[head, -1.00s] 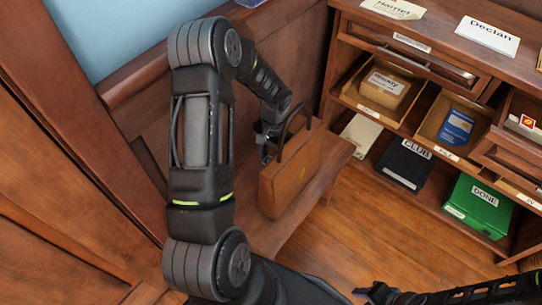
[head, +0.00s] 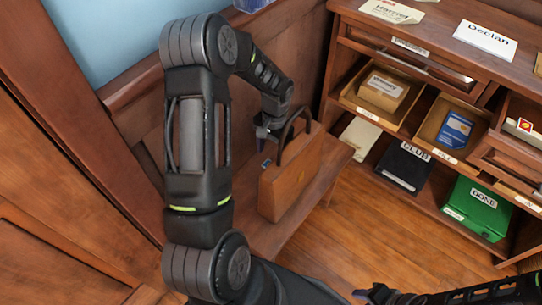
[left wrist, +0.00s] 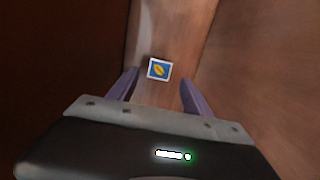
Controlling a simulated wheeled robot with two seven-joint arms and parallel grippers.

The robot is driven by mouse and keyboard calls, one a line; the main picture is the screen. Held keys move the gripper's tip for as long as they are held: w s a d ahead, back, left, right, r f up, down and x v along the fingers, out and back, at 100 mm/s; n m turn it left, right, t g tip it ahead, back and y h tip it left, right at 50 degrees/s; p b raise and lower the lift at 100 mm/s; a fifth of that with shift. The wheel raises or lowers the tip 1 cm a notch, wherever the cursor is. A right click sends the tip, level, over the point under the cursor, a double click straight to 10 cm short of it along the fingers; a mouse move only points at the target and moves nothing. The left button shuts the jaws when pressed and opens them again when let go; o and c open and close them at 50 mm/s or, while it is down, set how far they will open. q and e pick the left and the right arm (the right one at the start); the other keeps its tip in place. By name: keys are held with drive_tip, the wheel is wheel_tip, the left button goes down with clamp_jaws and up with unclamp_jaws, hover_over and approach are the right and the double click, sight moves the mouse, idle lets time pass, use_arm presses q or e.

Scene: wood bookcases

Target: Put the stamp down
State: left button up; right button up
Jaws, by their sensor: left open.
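The stamp (left wrist: 159,69), a small square with a white border, blue ground and yellow leaf, lies on a brown wooden surface in the left wrist view. My left gripper (left wrist: 161,82) is open, with its purple fingers on either side of the view and the stamp just beyond and between their tips, not gripped. In the head view my left gripper (head: 266,134) is above the wooden bench, behind a brown briefcase (head: 288,185). My right gripper (head: 368,293) shows partly at the bottom edge; its fingers are too unclear to read.
The briefcase with its raised handle stands close beside my left gripper on the bench (head: 330,165). To the right a wooden bookcase (head: 375,25) holds trays, a black box (head: 405,165) and a green box (head: 478,207). The wooden floor (head: 350,240) between is clear.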

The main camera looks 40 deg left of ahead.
use_arm(q)
drive_tip(key=shift+w+r, duration=0.15)
drive_tip(key=shift+r, duration=0.75)
drive_tip(key=shift+w+r, duration=0.1)
drive_tip(key=shift+r, duration=0.8)
